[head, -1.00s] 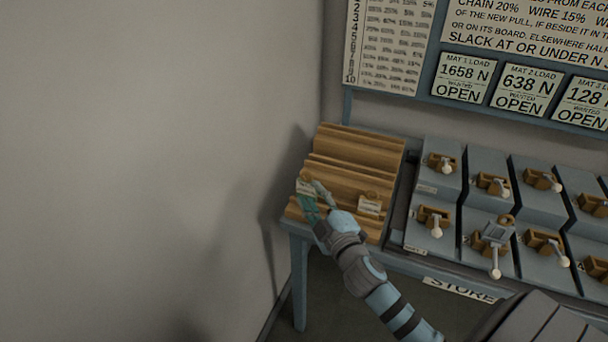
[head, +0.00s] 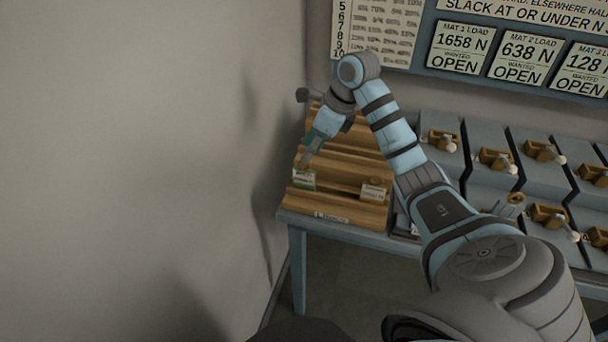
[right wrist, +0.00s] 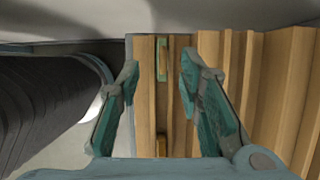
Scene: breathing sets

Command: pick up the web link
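A wooden stepped rack (head: 335,207) stands at the left end of the bench. On its front step are two small pieces with pale tags: one with a green edge (head: 303,180) at the left, one brownish (head: 373,191) at the right. The tags are too small to read, so I cannot tell which is the web link. My right gripper (head: 306,158) hangs just above the left piece. In the right wrist view its fingers (right wrist: 158,100) are apart with nothing between their pads. A green-edged piece (right wrist: 162,60) and a brown block (right wrist: 161,146) lie below. My left gripper is not in view.
Grey sloped boxes (head: 540,150) with wooden blocks and white-knobbed levers stand right of the rack. A wall panel with load signs (head: 458,47) is behind. A bare wall (head: 130,150) closes off the left side.

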